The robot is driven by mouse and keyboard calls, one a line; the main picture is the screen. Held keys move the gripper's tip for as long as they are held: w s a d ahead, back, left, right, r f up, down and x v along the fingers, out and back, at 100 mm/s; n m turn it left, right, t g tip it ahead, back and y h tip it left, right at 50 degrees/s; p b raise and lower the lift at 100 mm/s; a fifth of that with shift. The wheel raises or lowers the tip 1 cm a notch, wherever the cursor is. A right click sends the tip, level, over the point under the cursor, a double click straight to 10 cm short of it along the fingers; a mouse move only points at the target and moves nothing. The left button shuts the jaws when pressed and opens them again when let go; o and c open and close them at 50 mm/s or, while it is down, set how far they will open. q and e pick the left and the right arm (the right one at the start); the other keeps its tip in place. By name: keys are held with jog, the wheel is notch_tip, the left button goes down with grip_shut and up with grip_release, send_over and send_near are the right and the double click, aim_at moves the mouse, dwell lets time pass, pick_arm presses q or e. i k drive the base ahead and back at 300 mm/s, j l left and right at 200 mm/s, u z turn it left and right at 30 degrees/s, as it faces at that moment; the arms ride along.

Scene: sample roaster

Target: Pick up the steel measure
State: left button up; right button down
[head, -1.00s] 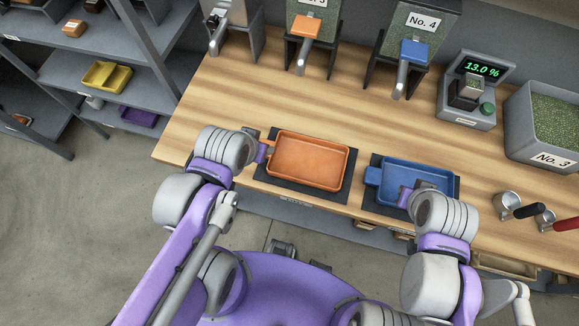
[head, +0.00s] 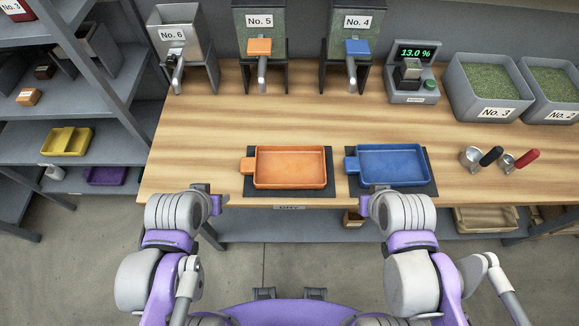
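Two small steel scoop-like measures lie on the right of the wooden bench in the head view. The larger steel measure (head: 470,158) has a black handle, and the smaller steel measure (head: 507,163) has a red handle. My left gripper (head: 216,201) is at the bench's front edge, left of the orange tray, and touches neither measure. My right gripper (head: 366,206) is at the front edge just below the blue tray, well left of both measures. The fingers of both grippers are small and partly hidden by the wrists, so their opening is unclear.
An orange tray (head: 290,168) and a blue tray (head: 394,165) sit on dark mats. The bench between the trays and the back row is clear.

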aim_at(409, 72)
jog(key=l+u, duration=0.35)
jog(key=l, duration=0.3)
jog(key=l+u, duration=0.35)
jog(key=l, duration=0.35)
jog(key=k+l+u, duration=0.1)
jog(key=l+u, duration=0.25)
jog(key=l, duration=0.35)
